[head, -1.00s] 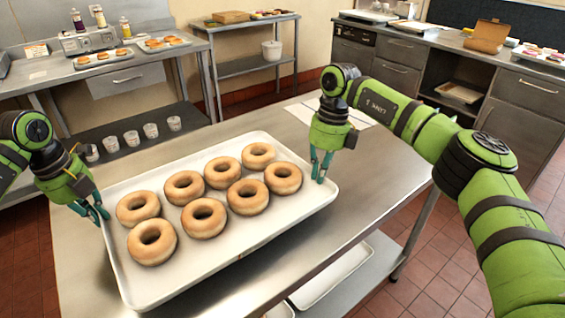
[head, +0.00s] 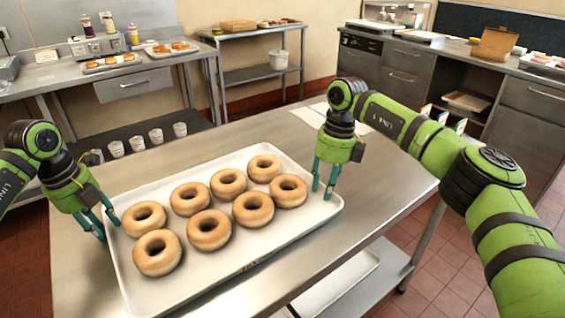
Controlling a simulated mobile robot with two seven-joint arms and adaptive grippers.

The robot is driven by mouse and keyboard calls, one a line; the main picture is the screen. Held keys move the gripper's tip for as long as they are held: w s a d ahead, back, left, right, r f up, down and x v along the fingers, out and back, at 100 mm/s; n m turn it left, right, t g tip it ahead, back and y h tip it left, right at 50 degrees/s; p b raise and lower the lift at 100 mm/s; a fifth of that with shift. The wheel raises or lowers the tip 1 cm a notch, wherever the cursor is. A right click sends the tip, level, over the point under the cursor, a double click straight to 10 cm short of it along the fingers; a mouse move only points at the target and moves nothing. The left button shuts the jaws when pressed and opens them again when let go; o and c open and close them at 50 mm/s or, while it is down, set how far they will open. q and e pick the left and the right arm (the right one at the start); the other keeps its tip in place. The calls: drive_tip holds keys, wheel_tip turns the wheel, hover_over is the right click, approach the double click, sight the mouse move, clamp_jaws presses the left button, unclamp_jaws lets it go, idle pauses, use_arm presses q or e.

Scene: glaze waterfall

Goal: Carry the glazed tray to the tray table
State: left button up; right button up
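The white tray (head: 285,232) holds several golden-brown ring doughnuts (head: 208,230) in two rows. It lies on a steel worktable (head: 380,195) in the head view. My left gripper (head: 109,231) is at the tray's left rim, its two fingers apart. My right gripper (head: 322,194) is at the tray's right corner, its fingers apart and pointing down. Both grippers look open; whether a finger touches the rim is hard to tell. I cannot tell which table is the tray table.
A steel table (head: 262,75) with a lower shelf stands at the back, with items on top. A counter (head: 150,68) with small trays and bottles is at back left. Cabinets (head: 410,75) line the back right. A paper sheet (head: 345,117) lies on the worktable behind my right gripper.

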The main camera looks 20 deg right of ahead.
use_arm(q)
drive_tip(key=shift+r, duration=0.1)
use_arm(e)
drive_tip(key=shift+r, duration=0.25)
use_arm(q)
wheel_tip(320, 180, up, 12)
drive_tip(key=a, duration=0.1)
drive_tip(key=shift+s+a+f, duration=0.2)
drive_tip(key=shift+s+a, duration=0.15)
use_arm(e)
wheel_tip(320, 180, up, 11)
drive_tip(key=d, duration=0.1)
drive_tip(key=shift+w+d+r, duration=0.2)
drive_tip(key=shift+w+d, duration=0.1)
drive_tip(key=shift+w, duration=0.05)
